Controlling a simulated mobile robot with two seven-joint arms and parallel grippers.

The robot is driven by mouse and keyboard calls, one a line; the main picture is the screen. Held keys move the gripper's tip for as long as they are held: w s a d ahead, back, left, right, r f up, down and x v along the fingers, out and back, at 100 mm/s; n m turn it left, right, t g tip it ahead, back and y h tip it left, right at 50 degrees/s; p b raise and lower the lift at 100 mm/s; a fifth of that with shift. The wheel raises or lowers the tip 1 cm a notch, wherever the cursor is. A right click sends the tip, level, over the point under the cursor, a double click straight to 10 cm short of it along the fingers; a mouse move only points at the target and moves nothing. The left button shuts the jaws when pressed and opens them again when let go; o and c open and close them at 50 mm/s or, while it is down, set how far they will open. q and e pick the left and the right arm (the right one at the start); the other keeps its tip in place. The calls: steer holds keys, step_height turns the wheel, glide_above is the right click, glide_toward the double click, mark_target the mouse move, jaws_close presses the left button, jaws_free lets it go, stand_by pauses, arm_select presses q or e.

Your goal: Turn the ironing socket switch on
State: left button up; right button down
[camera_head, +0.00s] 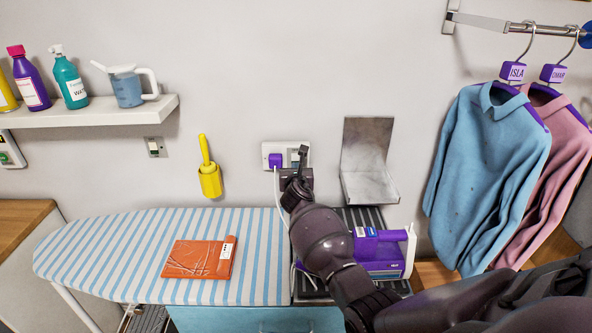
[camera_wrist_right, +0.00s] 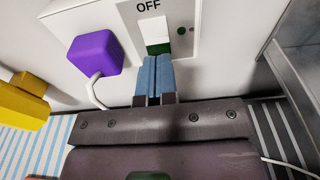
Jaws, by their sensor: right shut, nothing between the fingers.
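The ironing socket (camera_head: 267,148) is a white plate on the wall above the ironing board, with a purple plug (camera_head: 275,160) in its left side. In the right wrist view, its rocker switch (camera_wrist_right: 154,32) is white above and green below, with "OFF" printed over it. My right gripper (camera_head: 302,152) is at the socket's right side. Its blue fingertips (camera_wrist_right: 155,62) are shut with nothing between them, right at the switch's lower green edge. I cannot tell whether they touch it. The fingers hide the switch's bottom. My left gripper is not in view.
A yellow holder (camera_head: 210,182) hangs left of the socket. A metal bracket (camera_head: 365,150) is on its right. Shirts (camera_head: 485,170) hang further right.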

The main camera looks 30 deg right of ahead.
mark_target(295, 159)
steer(key=shift+x, duration=0.85)
steer(key=t+b, duration=0.1)
steer(key=b, duration=0.2)
steer(key=t+h+b, duration=0.1)
steer(key=b, duration=0.3)
steer(key=shift+w+d+r, duration=0.25)
steer(key=shift+w+d, duration=0.05)
